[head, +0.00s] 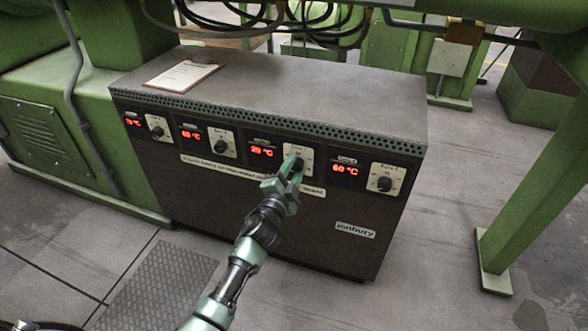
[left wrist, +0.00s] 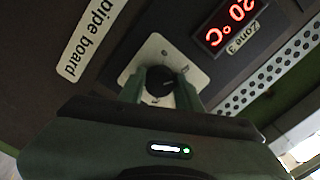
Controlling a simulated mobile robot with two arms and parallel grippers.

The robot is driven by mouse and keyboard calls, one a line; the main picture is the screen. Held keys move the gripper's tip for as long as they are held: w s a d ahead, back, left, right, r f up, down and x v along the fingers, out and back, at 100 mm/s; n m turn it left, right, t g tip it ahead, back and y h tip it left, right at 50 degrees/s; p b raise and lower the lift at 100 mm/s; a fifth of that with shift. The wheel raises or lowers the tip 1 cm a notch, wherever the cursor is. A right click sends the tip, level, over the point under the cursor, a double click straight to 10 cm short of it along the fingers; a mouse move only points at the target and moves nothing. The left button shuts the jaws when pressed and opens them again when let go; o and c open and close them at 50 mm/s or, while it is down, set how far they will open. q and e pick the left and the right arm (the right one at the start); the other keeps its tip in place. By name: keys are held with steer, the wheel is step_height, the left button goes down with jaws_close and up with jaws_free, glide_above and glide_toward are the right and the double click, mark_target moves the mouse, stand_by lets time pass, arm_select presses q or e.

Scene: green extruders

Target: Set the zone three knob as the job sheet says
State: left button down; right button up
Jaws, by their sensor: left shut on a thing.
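The zone three knob (left wrist: 158,78) is black and round on a pale plate (left wrist: 168,52). My left gripper (head: 292,168) reaches the front of the dark control cabinet (head: 270,217). In the left wrist view my left gripper (left wrist: 160,92) has one green finger on each side of the knob and is shut on it. The fingers partly hide the plate. The job sheet (head: 183,76) lies on a clipboard on the cabinet top; its writing is too small to read. My right gripper is not in view.
Other knobs sit on the same panel: one at the far left (head: 157,132), one left of zone three (head: 221,146) and one at the right (head: 384,184). A green machine (head: 60,120) stands at left, a green post (head: 530,170) at right. Floor in front is mostly clear.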

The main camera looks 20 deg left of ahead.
arm_select(q)
steer(key=c, duration=1)
jaws_free()
steer(key=shift+o, duration=0.2)
steer(key=shift+s, duration=0.2)
steer(key=s+p, duration=0.1)
steer(key=s, duration=0.6)
steer(key=shift+s+a, duration=0.15)
steer(key=shift+s, duration=0.1)
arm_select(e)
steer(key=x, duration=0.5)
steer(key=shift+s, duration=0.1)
arm_select(q)
steer(key=shift+f, duration=0.1)
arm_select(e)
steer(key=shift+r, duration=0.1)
